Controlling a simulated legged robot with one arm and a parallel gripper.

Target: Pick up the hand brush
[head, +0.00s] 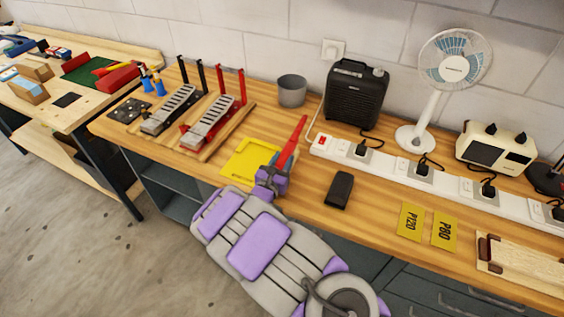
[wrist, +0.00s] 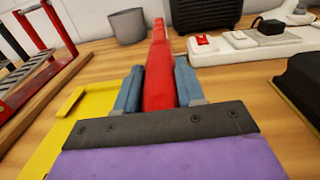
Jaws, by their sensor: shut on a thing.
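The hand brush shows as a red tapered handle (head: 292,142) rising from my gripper in the head view. In the wrist view the red handle (wrist: 159,75) stands between the two blue-grey fingers of my gripper (wrist: 155,88), pointing away toward the wall.
A white power strip (head: 385,164) runs along the bench to the right. A black block (head: 339,190) lies right of my gripper. A grey cup (head: 292,92), black heater (head: 355,95) and white fan (head: 418,135) stand behind. Two red and black racks (head: 212,122) stand left.

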